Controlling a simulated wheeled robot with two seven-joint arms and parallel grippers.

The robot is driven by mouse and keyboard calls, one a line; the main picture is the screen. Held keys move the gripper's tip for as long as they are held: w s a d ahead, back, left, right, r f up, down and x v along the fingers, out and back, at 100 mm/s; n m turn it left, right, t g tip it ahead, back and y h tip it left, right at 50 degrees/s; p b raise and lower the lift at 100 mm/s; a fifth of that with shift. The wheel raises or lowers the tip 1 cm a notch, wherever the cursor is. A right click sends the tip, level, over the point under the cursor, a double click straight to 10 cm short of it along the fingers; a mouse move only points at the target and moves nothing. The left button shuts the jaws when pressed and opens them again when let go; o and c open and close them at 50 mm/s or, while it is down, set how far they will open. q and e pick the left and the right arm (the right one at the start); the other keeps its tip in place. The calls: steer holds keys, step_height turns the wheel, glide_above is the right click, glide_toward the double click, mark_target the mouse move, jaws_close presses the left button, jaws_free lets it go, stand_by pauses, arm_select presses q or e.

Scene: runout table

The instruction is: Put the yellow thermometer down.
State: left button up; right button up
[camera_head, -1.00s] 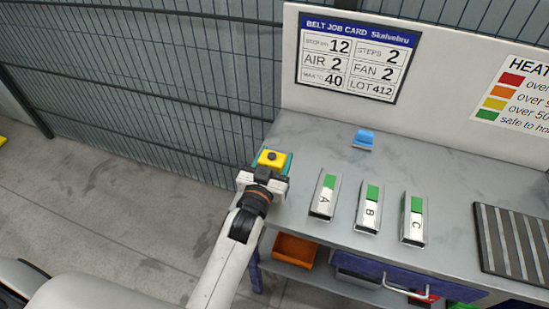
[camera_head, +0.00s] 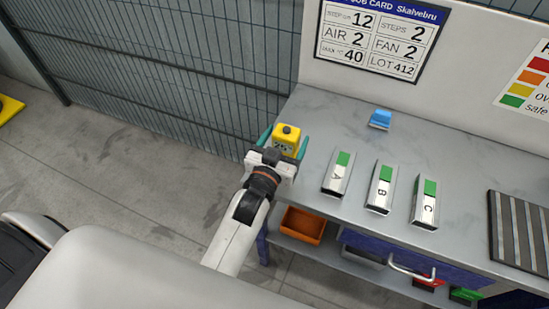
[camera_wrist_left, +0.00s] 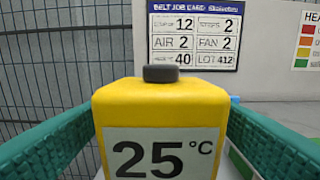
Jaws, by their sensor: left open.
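The yellow thermometer (camera_head: 287,138) stands upright at the left end of the grey table (camera_head: 330,215), with a dark knob on top. In the left wrist view the thermometer (camera_wrist_left: 160,110) fills the middle and its display reads 25 °C. My left gripper (camera_head: 284,142) is open around it, with one green finger on each side. In the left wrist view a gap shows between the thermometer and the right finger; the left finger is very close to it. The thermometer's base is hidden. My right gripper is not in view.
Three metal blocks with green ends, marked A (camera_head: 337,174), B (camera_head: 380,188) and C (camera_head: 425,203), stand to the right. A blue object (camera_head: 380,119) lies behind them. A slatted dark plate (camera_head: 520,230) is at far right. An orange bin (camera_head: 303,225) sits on the lower shelf.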

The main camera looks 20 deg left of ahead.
arm_select(q)
steer(key=s+b, duration=0.1)
steer(key=s, duration=0.8)
steer(key=shift+s+a, duration=0.15)
steer(key=shift+s, duration=0.15)
